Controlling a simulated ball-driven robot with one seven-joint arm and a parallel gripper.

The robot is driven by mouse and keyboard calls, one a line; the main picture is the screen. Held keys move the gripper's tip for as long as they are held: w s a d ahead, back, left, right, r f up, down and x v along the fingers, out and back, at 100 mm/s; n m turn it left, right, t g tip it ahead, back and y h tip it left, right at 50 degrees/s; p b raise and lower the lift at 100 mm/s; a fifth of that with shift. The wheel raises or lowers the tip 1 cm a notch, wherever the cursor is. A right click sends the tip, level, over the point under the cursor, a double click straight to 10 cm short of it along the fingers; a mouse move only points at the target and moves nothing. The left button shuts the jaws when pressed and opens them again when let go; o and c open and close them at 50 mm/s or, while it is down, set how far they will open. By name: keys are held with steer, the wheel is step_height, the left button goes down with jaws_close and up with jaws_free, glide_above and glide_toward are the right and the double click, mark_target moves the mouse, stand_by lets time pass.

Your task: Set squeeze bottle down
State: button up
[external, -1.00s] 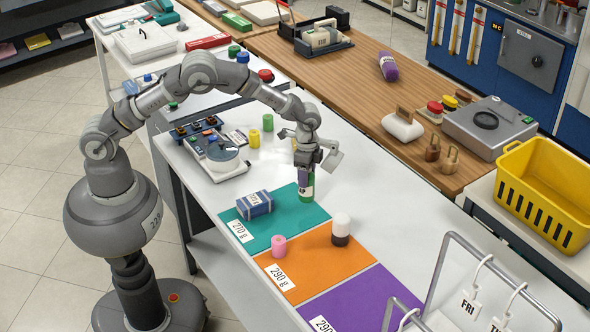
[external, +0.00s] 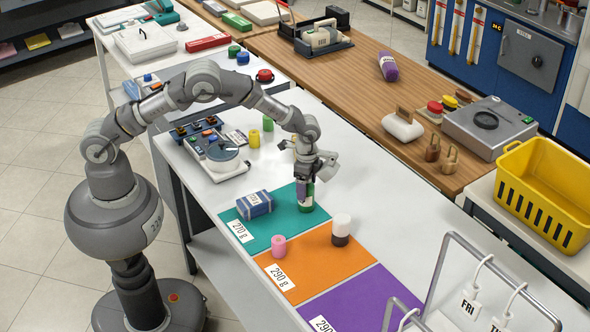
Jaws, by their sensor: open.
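Whether the fingers touch the bottle cannot be told. A blue box (external: 254,204) lies on the same teal mat, left of the bottle.
The orange mat (external: 308,268) holds a pink cylinder (external: 278,246) and a white-and-dark bottle (external: 341,230), close in front of my gripper. The purple mat (external: 362,303) is bare. A scale (external: 216,155) stands behind left.

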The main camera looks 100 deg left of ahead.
step_height(320, 180, up, 12)
steer(key=p, duration=0.3)
steer(key=shift+r+p, duration=0.15)
steer(key=shift+p, duration=0.2)
steer(key=w+d+r+t+y, duration=0.1)
steer(key=d+r+t, duration=0.25)
steer(key=r, duration=1.05)
steer(key=w+d+r+t, duration=0.1)
steer(key=d+r+t, duration=0.3)
steer(key=r, duration=1)
steer(key=s+d+r+t, duration=0.2)
steer(key=s+d+r, duration=0.2)
steer(key=r, duration=0.6)
steer(key=s+d+r+n+t, duration=0.1)
steer(key=s+d+r+t, duration=0.2)
steer(key=s+r, duration=0.5)
steer(key=s+d+r+n+t+h, duration=0.1)
steer(key=s+d+r+t, duration=0.2)
steer(key=r, duration=1)
steer(key=s+d, duration=0.1)
steer(key=s, duration=0.2)
steer(key=shift+d+r, duration=0.3)
steer(key=shift+r, duration=0.1)
